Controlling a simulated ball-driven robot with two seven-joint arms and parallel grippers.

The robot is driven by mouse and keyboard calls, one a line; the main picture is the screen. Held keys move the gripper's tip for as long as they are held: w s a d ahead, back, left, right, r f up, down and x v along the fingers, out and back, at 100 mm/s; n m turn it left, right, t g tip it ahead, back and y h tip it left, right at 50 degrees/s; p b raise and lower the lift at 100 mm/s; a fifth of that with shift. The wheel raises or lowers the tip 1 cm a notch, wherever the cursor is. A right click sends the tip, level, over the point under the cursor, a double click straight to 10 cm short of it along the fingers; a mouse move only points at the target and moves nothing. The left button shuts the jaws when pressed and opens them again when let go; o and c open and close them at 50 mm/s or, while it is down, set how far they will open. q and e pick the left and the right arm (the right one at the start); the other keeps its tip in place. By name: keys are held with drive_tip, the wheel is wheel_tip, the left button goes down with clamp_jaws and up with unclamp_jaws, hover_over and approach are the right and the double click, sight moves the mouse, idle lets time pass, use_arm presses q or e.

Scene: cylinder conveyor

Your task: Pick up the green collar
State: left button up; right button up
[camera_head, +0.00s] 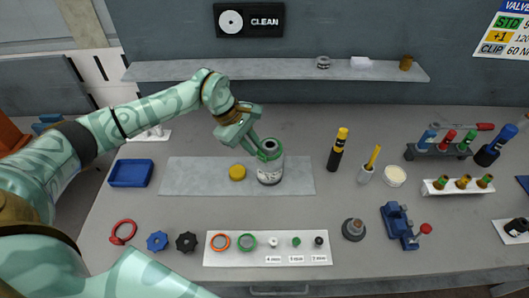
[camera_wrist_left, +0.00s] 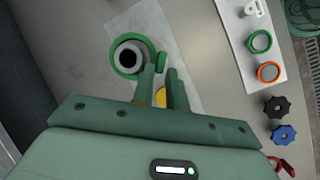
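A green collar (camera_head: 260,154) sits around the top of a grey-white cylinder (camera_head: 270,174) standing on a grey mat. In the left wrist view the collar (camera_wrist_left: 117,63) is a ring around the cylinder's dark-holed top, with a small lug on its right side. My left gripper (camera_head: 257,144) is at the collar from above and left. In the left wrist view its fingers (camera_wrist_left: 162,74) are apart, with the lug at or between their tips; contact is unclear. A separate green ring (camera_head: 247,242) lies on the white strip at the front. My right gripper is out of view.
A yellow cap (camera_head: 237,172) lies on the mat (camera_head: 200,178) just left of the cylinder. An orange ring (camera_head: 219,242) lies on the white strip. A black-yellow tool (camera_head: 337,150) stands to the right, and a shelf (camera_head: 170,70) runs behind.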

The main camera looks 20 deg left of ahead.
sight(258, 152)
use_arm(q)
drive_tip(key=x, duration=0.3)
drive_tip(key=shift+d+f, duration=0.1)
clamp_jaws()
